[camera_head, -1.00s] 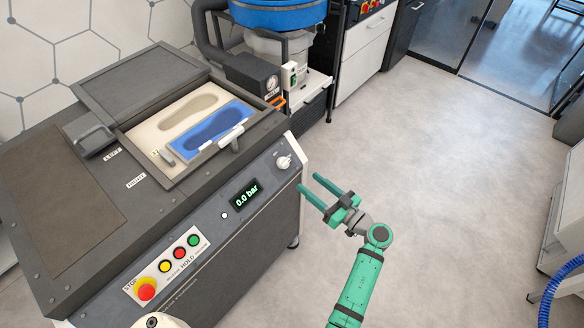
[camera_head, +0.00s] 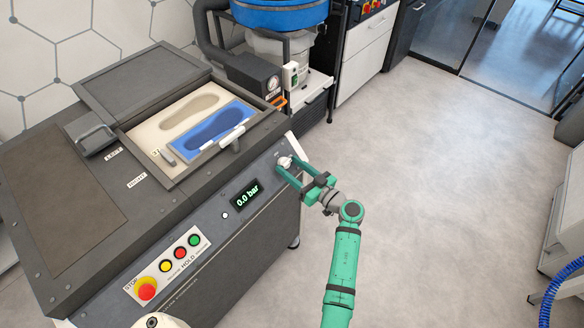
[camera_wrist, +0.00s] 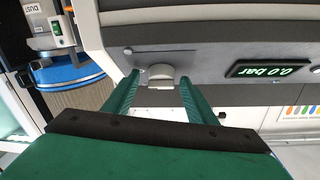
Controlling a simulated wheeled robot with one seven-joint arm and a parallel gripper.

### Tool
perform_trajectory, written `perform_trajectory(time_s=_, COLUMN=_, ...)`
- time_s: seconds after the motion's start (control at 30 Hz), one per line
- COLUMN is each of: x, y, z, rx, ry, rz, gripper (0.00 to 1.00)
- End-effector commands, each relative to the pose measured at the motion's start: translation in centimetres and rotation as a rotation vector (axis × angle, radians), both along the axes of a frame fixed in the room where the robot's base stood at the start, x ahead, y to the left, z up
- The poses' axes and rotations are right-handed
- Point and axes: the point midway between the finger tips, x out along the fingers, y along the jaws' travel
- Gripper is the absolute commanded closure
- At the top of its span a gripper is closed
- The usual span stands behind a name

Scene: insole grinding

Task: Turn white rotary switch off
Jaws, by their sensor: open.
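The white rotary switch (camera_head: 284,162) sits on the sloped front panel of the grey machine, near its right end. In the wrist view the switch (camera_wrist: 160,75) shows between and just beyond the fingertips. My green gripper (camera_head: 289,168) is open, with one finger on either side of the switch. In the wrist view my gripper (camera_wrist: 161,82) holds nothing. I cannot tell whether the fingers touch the knob. The switch's label is too small to read.
The pressure display (camera_head: 245,194) reads 0.0 bar, left of the switch. A red stop button (camera_head: 146,291) and several coloured buttons are at the panel's lower left. A blue insole sheet (camera_head: 207,130) lies on the machine top. The floor to the right is clear.

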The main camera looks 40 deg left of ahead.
Motion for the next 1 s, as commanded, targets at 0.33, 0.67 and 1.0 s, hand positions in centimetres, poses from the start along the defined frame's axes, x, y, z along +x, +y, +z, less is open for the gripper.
perform_trajectory(time_s=0.33, x=-0.04, y=0.08, z=-0.01, rx=0.000, ry=0.000, rz=0.001, gripper=0.82)
perform_trajectory(time_s=0.67, x=0.12, y=0.01, z=-0.03, rx=-0.001, ry=-0.012, rz=0.012, gripper=0.87)
perform_trajectory(time_s=1.0, x=0.70, y=-0.14, z=0.01, rx=-0.015, ry=-0.148, rz=0.132, gripper=0.87)
